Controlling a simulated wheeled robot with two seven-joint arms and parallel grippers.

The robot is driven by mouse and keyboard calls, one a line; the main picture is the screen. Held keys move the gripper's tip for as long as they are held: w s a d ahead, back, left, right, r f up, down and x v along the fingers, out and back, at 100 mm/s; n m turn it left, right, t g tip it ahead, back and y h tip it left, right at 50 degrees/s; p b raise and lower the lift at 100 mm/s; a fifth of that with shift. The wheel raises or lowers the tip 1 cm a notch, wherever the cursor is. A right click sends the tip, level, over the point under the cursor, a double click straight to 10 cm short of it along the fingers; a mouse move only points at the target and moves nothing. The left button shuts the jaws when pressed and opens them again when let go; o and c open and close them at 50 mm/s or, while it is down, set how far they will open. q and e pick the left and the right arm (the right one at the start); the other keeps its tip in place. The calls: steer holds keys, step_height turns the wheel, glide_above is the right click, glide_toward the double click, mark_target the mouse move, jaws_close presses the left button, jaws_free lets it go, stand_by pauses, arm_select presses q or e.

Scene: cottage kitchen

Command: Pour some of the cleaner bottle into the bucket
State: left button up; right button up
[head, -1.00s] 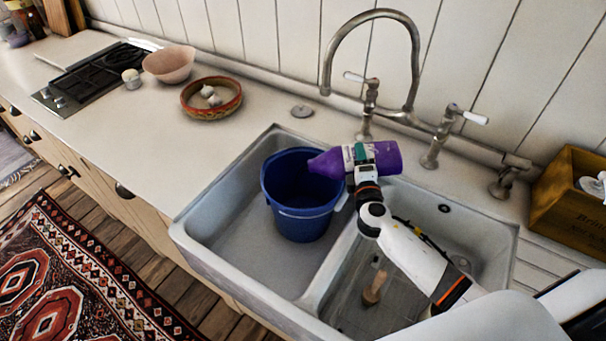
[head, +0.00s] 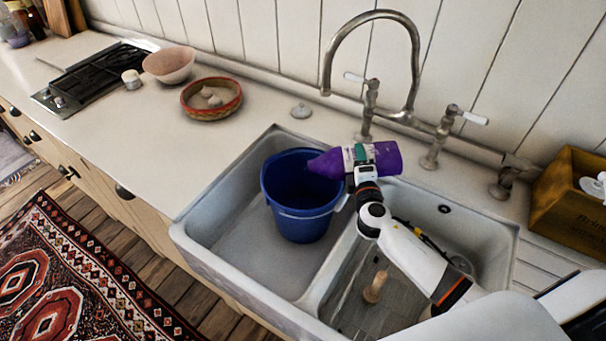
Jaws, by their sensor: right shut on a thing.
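The purple cleaner bottle (head: 387,158) lies tilted nearly on its side, its narrow neck end pointing left over the bucket's right rim. My right gripper (head: 360,160) is shut around the bottle's middle, over its label, and holds it above the sink's divider. The blue bucket (head: 301,222) stands upright in the left basin of the white double sink (head: 240,248). I cannot see any liquid leaving the bottle. The bucket's bottom inside is dark. My left gripper is not in view.
A tall curved tap (head: 412,70) with two handles stands behind the sink. A wooden box (head: 565,205) is at the right. A brush (head: 375,287) is in the right basin. A patterned bowl (head: 211,112), a pink bowl (head: 169,66) and a hob (head: 92,78) are on the left counter.

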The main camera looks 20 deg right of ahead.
steer(key=shift+r, duration=0.1)
steer(key=shift+f+b, duration=0.3)
steer(key=shift+d+f+m+b, duration=0.15)
steer(key=shift+m+b, duration=0.55)
steer(key=shift+m, duration=0.5)
steer(key=shift+r+m+p, duration=0.3)
steer(key=shift+r+m, duration=0.3)
steer(key=shift+m, duration=0.2)
steer(key=shift+r, duration=0.1)
